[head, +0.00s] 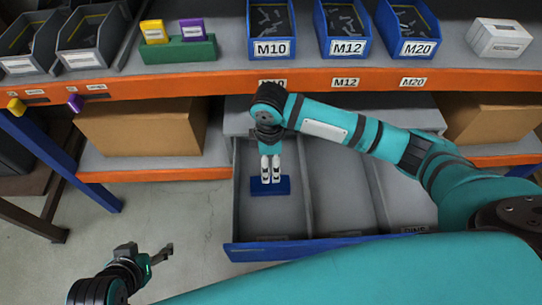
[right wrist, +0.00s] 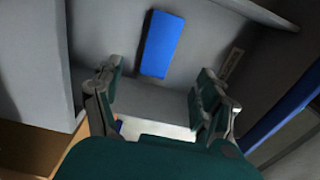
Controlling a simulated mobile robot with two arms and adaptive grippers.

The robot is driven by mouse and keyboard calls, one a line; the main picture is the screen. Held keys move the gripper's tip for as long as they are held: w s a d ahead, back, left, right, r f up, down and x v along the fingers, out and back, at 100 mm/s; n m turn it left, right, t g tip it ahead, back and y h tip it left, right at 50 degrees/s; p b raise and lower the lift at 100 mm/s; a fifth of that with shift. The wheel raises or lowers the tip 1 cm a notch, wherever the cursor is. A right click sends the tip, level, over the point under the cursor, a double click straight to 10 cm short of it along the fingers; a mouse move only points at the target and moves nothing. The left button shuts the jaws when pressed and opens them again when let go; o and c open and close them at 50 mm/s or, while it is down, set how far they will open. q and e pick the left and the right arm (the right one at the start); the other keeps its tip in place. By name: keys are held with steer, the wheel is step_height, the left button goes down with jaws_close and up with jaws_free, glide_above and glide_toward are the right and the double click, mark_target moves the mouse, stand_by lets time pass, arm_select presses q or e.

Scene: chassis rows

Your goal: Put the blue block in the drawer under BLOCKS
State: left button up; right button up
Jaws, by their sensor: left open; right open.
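The blue block (head: 284,187) lies on the floor of the left compartment of an open drawer (head: 240,215). It also shows in the right wrist view (right wrist: 162,45). My right gripper (head: 271,181) points down into that compartment, over the block. In the right wrist view my right gripper (right wrist: 160,72) has its fingers spread, with nothing between them, and the block shows beyond the fingertips. The label on the drawer front below this compartment is too small to read surely. My left gripper (head: 160,257) is open and empty, low at the left, away from the drawer.
Two more drawer compartments (head: 340,185) to the right look empty where visible. Above is an orange-edged shelf (head: 200,84) with blue bins labelled M10 (head: 270,48), M12 (head: 346,46) and M20 (head: 416,48). A cardboard box (head: 140,127) stands left of the drawer. The floor at lower left is clear.

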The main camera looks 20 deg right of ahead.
steer(key=s+a+m+t+y, duration=0.3)
steer(key=s+a+m+y, duration=0.15)
steer(key=s+a, duration=0.35)
steer(key=s+d+m+t+h, duration=0.1)
steer(key=s+d+m+h, duration=0.1)
steer(key=d, duration=0.4)
steer(key=s+d+m+t+h, duration=0.1)
steer(key=s+d+m+t, duration=0.1)
steer(key=s+d+m, duration=0.2)
steer(key=d+r+m, duration=0.1)
steer(key=d+m, duration=0.1)
steer(key=d, duration=0.1)
steer(key=shift+s+d+h, duration=0.3)
steer(key=shift+h, duration=0.05)
steer(key=shift+f, duration=0.1)
